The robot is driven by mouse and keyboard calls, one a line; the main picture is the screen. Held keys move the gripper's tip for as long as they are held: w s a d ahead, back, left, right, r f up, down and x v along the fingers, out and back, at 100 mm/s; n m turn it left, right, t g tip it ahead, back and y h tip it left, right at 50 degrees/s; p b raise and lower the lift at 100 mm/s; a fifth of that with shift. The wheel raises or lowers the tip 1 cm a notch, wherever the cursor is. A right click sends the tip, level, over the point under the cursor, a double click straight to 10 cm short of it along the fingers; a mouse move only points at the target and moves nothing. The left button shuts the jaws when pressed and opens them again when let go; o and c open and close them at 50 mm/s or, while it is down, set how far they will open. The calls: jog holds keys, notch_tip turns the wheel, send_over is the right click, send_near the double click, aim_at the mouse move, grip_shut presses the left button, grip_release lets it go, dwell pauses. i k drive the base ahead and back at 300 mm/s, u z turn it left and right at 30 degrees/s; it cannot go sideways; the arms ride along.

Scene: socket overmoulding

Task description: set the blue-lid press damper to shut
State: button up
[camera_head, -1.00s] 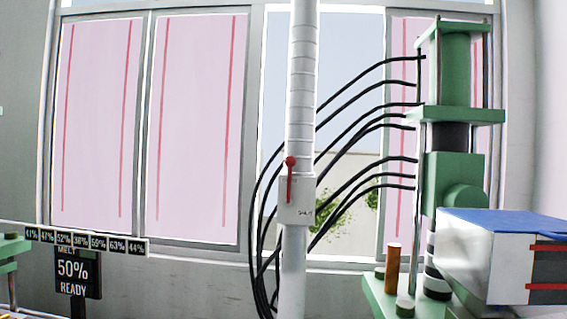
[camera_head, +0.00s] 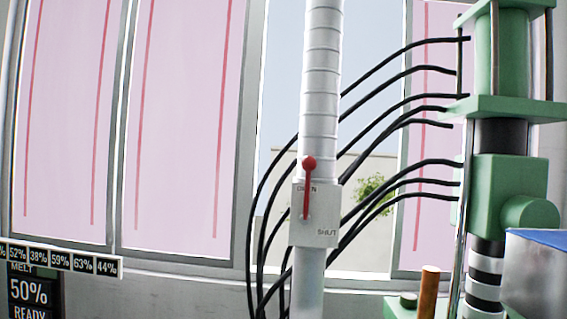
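The damper box (camera_head: 326,222) is a pale grey plate on a vertical white duct (camera_head: 321,90), near the middle of the view. Its red lever (camera_head: 307,190) has a round red knob and points upright. The knob end is at the word OPEN, which it partly covers. The word SHUT is at the box's lower right. A green press (camera_head: 510,180) stands at the right, with a blue-lidded grey box (camera_head: 537,272) in front of it. My gripper is not in view.
Several black hoses (camera_head: 400,80) run from the press and curve behind the duct. An orange-brown cylinder (camera_head: 428,292) stands at the press's base. A readout (camera_head: 32,290) shows MELT 50% READY at lower left. Pink-panelled windows (camera_head: 185,120) line the back wall.

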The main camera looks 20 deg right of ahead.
aim_at(309, 164)
jog(key=i, duration=1)
jog(key=z, duration=0.1)
